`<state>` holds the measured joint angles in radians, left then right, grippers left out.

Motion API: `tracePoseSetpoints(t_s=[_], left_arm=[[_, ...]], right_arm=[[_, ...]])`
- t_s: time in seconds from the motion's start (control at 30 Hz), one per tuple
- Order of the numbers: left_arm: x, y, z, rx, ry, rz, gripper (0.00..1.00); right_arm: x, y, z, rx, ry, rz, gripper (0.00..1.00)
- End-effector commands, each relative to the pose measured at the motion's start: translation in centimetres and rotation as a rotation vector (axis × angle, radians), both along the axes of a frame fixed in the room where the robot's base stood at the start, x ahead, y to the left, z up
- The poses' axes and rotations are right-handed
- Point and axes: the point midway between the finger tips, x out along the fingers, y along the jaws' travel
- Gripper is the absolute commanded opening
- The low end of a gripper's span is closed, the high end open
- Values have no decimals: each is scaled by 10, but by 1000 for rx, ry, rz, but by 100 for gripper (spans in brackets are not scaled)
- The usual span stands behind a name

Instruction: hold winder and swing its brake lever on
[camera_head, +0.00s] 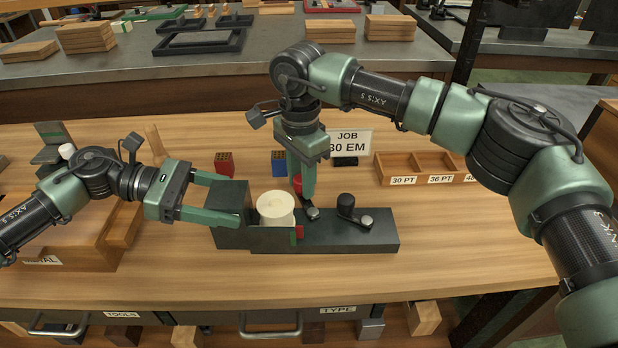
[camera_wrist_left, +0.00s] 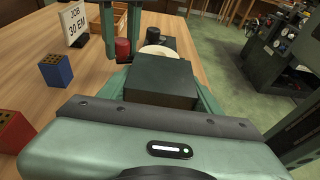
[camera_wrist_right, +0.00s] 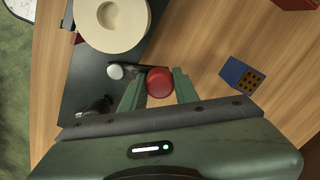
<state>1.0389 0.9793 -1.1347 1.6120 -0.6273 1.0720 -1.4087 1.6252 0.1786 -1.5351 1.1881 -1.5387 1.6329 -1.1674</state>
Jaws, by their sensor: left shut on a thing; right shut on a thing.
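The winder is a dark base (camera_head: 350,238) with a cream spool (camera_head: 276,207) and a block at its left end. My left gripper (camera_head: 228,199) is shut on that end block, with a finger along each side; the block (camera_wrist_left: 160,82) also fills the jaws in the left wrist view. My right gripper (camera_wrist_right: 158,88) points down and is shut on the red knob (camera_wrist_right: 159,82) of the brake lever, beside the spool. The lever's dark arm runs from the knob to a pale pivot (camera_wrist_right: 115,71). Red and green marks (camera_head: 298,233) show on the base by the spool.
A black-knobbed crank (camera_head: 346,205) stands on the winder's right part. Behind are a red block (camera_head: 224,163), a blue block (camera_head: 279,163), a job sign (camera_head: 350,143) and a divided wooden tray (camera_head: 425,167). The table front is clear.

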Motion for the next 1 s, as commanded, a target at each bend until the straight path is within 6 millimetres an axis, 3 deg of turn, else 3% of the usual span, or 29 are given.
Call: tracePoseSetpoints(t_s=[0.4,0.97,1.0], left_arm=[[-1,-1,0,0,1,-3,22],[-1,-1,-1,0,1,-3,22],[-1,-1,-1,0,1,-3,22]], right_arm=[[-6,12,0,2,0,203,0],[-7,14,0,3,1,237,0],[-7,15,0,3,1,237,32]])
